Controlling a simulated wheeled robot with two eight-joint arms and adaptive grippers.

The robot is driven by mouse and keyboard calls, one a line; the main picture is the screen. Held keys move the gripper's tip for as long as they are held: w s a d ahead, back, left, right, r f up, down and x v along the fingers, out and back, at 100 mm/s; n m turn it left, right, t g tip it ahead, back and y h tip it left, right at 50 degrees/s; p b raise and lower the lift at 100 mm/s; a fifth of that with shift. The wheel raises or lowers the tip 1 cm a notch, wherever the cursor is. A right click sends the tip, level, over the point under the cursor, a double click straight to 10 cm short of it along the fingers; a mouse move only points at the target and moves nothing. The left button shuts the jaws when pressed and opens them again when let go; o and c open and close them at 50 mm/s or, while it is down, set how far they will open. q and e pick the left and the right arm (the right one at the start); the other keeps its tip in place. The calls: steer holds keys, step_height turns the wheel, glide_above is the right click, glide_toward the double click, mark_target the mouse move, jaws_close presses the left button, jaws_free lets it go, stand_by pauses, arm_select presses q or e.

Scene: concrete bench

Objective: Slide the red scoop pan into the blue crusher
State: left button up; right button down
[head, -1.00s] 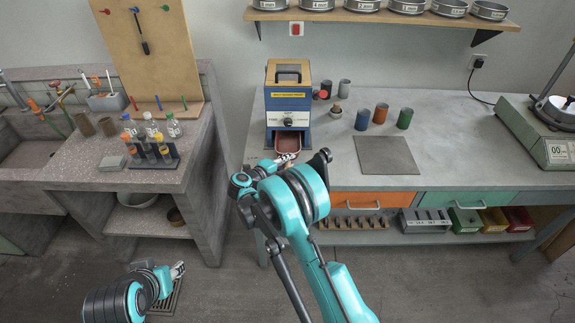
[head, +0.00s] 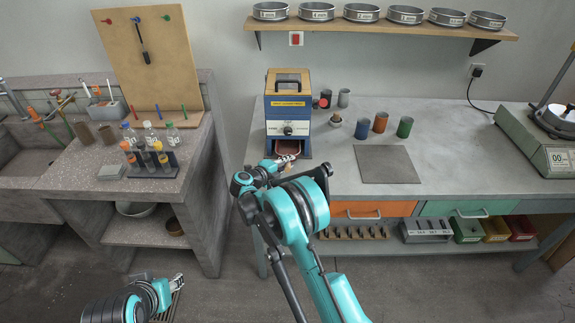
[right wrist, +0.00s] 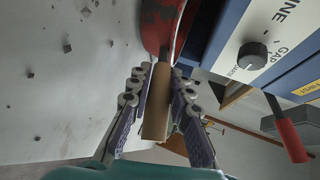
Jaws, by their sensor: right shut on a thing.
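The blue crusher (head: 288,101) stands on the grey bench, with an opening low in its front. The red scoop pan (head: 287,151) lies in that opening, its front end towards me; its inner end is hidden. My right gripper (head: 286,163) is just in front of the opening. In the right wrist view it is shut on the pan's wooden handle (right wrist: 157,103), with a finger on each side. The red pan body (right wrist: 163,22) runs beside the blue crusher front (right wrist: 224,38). My left gripper (head: 177,281) is low at the left, away from the bench; its fingers are too small to read.
A red-ended lever (right wrist: 288,137) sticks out from the crusher in the right wrist view. Small metal cups (head: 344,98) and coloured cups (head: 381,122) stand right of the crusher. A flat grey plate (head: 387,164) lies on the bench.

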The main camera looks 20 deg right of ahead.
steer(key=c, duration=1.3)
jaws_free()
steer(key=shift+a, duration=0.15)
steer(key=v, duration=1.2)
steer(key=shift+r, duration=0.1)
